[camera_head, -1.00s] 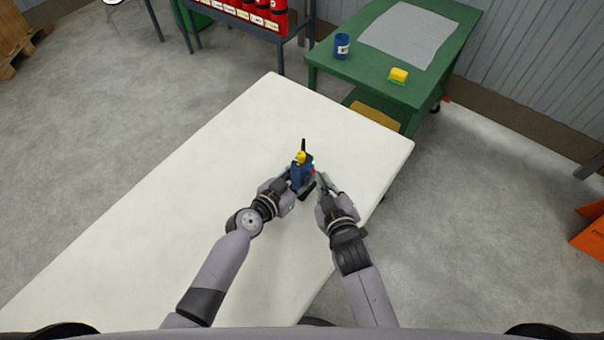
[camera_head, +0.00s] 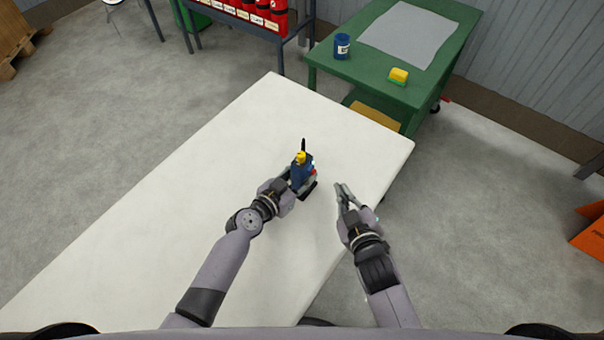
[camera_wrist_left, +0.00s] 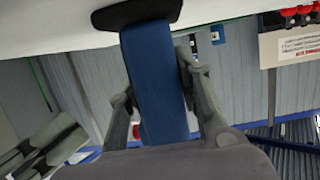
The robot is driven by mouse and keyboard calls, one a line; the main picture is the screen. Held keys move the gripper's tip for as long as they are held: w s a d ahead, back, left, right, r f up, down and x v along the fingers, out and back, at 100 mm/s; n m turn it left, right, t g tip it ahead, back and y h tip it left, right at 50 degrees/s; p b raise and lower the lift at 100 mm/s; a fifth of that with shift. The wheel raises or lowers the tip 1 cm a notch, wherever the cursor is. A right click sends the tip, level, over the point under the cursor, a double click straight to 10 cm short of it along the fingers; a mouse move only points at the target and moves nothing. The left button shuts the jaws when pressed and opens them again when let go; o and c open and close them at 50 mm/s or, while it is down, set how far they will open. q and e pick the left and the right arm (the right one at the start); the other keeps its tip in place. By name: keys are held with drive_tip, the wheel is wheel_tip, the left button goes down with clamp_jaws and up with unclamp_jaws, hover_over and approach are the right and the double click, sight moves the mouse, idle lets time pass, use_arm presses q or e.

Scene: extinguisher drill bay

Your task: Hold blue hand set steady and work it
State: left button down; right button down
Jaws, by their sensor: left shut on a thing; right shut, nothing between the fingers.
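The blue hand set (camera_head: 300,175) stands upright on the white table, with a yellow part on top and a black antenna. A bit of red shows on its right side. My left gripper (camera_head: 290,186) is shut on the hand set from the lower left. In the left wrist view the blue body (camera_wrist_left: 155,80) runs between the two fingers, with a black base at the top of the picture. My right gripper (camera_head: 343,190) is to the right of the hand set, apart from it and empty, over the table near its right edge. The side of the hand set within my left fingers is partly hidden.
The white table (camera_head: 200,190) is otherwise clear. Behind it a green workbench (camera_head: 370,70) bears a blue can (camera_head: 342,46), a yellow and green sponge (camera_head: 398,76) and a grey sheet (camera_head: 408,34).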

use_arm(q)
drive_tip(key=c, duration=1.1)
unclamp_jaws()
drive_tip(key=v, duration=1.2)
